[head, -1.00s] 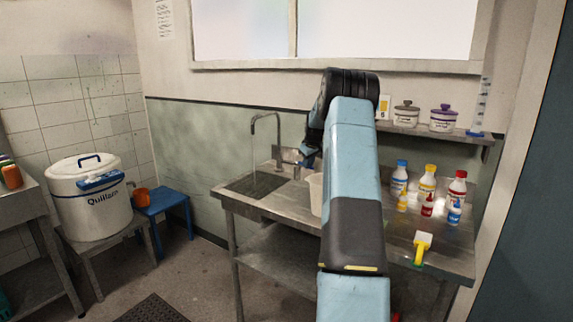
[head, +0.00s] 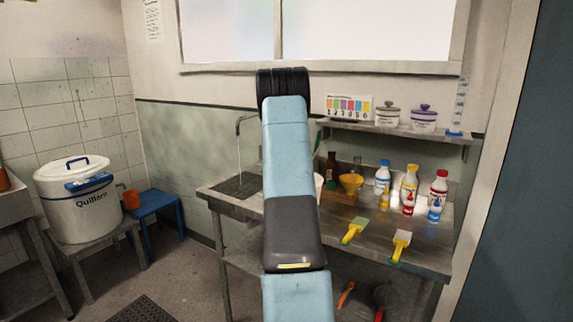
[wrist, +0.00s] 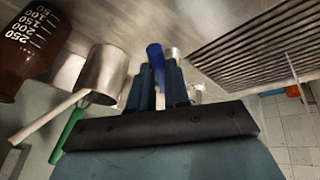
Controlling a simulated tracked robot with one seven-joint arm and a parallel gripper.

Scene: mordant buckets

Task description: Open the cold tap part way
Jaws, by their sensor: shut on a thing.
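The sink tap's curved spout (head: 240,124) rises over the metal sink (head: 228,192) in the head view, with a thin stream of water falling from it. In the wrist view a blue handle (wrist: 155,52), which looks like the cold tap's lever, stands between the two fingers of my gripper (wrist: 158,74). My gripper is shut on it. A small metal cylinder shows just beside the handle. In the head view my arm hides the gripper and the tap handles.
In the wrist view a brown graduated bottle (wrist: 28,45) and a metal cup (wrist: 102,72) stand left of the fingers; a ribbed surface (wrist: 262,45) lies right. Capped bottles (head: 410,185) and brushes (head: 353,231) crowd the bench's right side.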

